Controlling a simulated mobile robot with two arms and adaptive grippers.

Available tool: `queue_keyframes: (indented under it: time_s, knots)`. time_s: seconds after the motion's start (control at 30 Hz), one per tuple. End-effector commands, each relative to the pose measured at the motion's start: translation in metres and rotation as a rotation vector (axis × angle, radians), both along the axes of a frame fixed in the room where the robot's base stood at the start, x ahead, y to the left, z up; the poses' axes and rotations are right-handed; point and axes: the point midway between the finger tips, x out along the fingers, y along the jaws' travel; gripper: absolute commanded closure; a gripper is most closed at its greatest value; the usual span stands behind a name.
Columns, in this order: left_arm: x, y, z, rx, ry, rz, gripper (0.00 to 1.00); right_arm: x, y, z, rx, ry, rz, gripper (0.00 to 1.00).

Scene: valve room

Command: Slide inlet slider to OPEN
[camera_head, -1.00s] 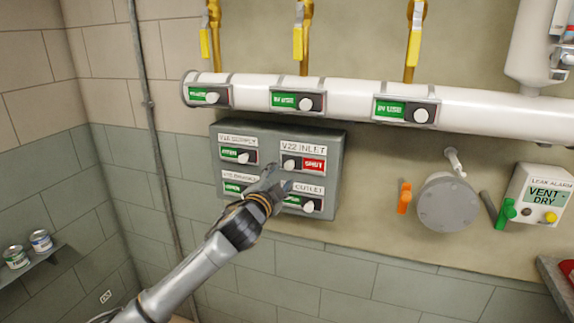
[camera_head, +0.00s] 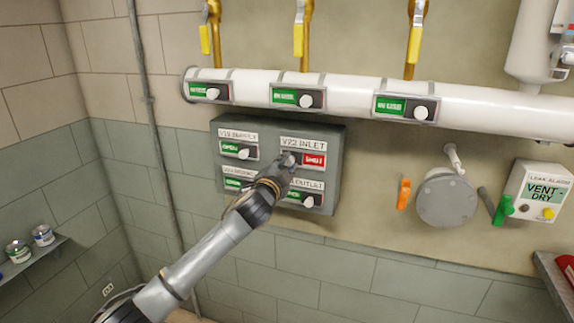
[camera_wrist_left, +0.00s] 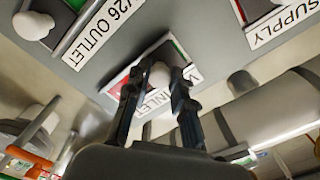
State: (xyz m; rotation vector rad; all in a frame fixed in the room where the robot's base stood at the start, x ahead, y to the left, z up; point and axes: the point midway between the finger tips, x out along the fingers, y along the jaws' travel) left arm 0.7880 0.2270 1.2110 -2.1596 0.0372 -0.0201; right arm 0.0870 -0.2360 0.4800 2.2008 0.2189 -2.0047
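The grey panel (camera_head: 330,190) on the wall carries several sliders. The V22 INLET slider (camera_head: 314,160) is at its upper right, with red SHUT showing on the right and its knob on the left. In the left wrist view the white inlet knob (camera_wrist_left: 160,76) sits between the fingertips. My left gripper (camera_head: 288,166) is at the inlet slider and hides part of it in the head view. Its fingers (camera_wrist_left: 156,82) stand open on either side of the knob, with small gaps visible. My right gripper is not in view.
The supply slider (camera_head: 240,150) is left of the inlet; the outlet slider (camera_head: 306,200) is just below. A white pipe (camera_head: 350,94) with several IN USE sliders runs above the panel. A round grey cover (camera_head: 447,200) and leak alarm box (camera_head: 541,192) are at right.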

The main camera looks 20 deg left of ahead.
Motion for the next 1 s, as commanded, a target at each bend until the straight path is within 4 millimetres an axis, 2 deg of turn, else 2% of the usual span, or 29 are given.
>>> queue_keyframes:
  time_s: [0.27, 0.5, 0.6, 0.93, 0.97, 1.0]
  knots:
    - [0.0, -0.003, -0.001, -0.001, 0.0, -0.001, 1.0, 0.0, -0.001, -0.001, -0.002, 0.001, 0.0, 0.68]
    - [-0.002, -0.048, -0.002, -0.005, 0.0, -0.004, 1.0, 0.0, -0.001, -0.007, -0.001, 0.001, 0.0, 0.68]
    - [-0.002, -0.061, -0.002, -0.003, 0.001, -0.002, 1.0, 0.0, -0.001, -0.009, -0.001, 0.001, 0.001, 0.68]
    - [-0.003, -0.066, -0.001, -0.001, 0.001, -0.003, 1.0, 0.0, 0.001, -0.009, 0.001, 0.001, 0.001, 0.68]
    - [-0.003, -0.066, -0.001, -0.001, 0.001, -0.003, 0.73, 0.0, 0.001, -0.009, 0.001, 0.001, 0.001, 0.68]
    - [-0.003, -0.066, -0.001, -0.001, 0.001, -0.003, 0.65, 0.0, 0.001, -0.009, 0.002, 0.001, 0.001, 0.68]
